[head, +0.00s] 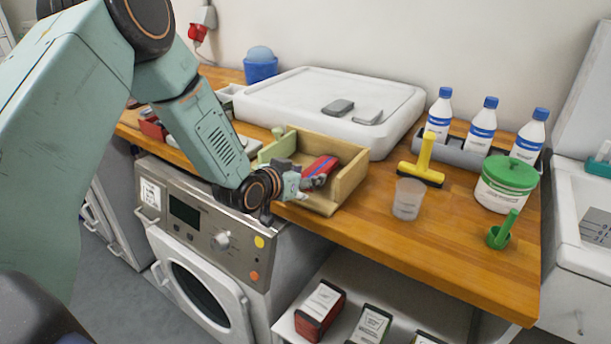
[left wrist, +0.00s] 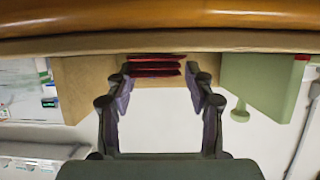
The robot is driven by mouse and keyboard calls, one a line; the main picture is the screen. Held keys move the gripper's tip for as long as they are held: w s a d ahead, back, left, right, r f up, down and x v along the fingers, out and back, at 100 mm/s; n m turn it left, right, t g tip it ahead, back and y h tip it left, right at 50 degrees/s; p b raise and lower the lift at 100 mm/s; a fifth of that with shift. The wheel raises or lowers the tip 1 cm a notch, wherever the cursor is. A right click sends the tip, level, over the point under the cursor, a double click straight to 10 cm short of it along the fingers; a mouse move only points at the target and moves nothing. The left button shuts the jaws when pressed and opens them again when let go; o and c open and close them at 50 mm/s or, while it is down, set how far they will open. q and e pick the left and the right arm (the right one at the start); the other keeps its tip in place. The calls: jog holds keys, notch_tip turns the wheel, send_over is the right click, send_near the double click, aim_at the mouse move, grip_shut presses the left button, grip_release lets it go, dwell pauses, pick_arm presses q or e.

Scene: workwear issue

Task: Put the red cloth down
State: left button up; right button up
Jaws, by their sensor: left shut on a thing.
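The red cloth (head: 319,171) is a folded red bundle with a blue stripe in the head view. My left gripper (head: 303,181) is shut on its near end. In the left wrist view the cloth's red folded layers (left wrist: 155,66) show between the fingertips of my left gripper (left wrist: 157,76). The cloth is over or inside a low wooden box (head: 352,181) on the worktop; I cannot tell whether it touches the box floor. My right gripper is in neither view.
The wooden worktop (head: 460,233) carries a clear cup (head: 408,199), a yellow squeegee (head: 423,165), a green-lidded tub (head: 504,187) and several bottles at the right. A large white tray (head: 290,96) lies behind the box. A washing machine (head: 200,235) stands below.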

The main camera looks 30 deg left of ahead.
pick_arm(q)
jog(key=o, duration=1.1)
jog(key=shift+w+f, duration=0.15)
jog(key=shift+w, duration=0.05)
jog(key=shift+o, duration=1.4)
jog(key=shift+s+r, duration=0.25)
jog(key=shift+s, duration=0.1)
jog(key=shift+w+f, duration=0.15)
jog(key=shift+w, duration=0.05)
jog(key=p+v, duration=0.3)
jog(key=v, duration=0.9)
jog(key=shift+p, duration=0.35)
jog(key=shift+d, duration=0.1)
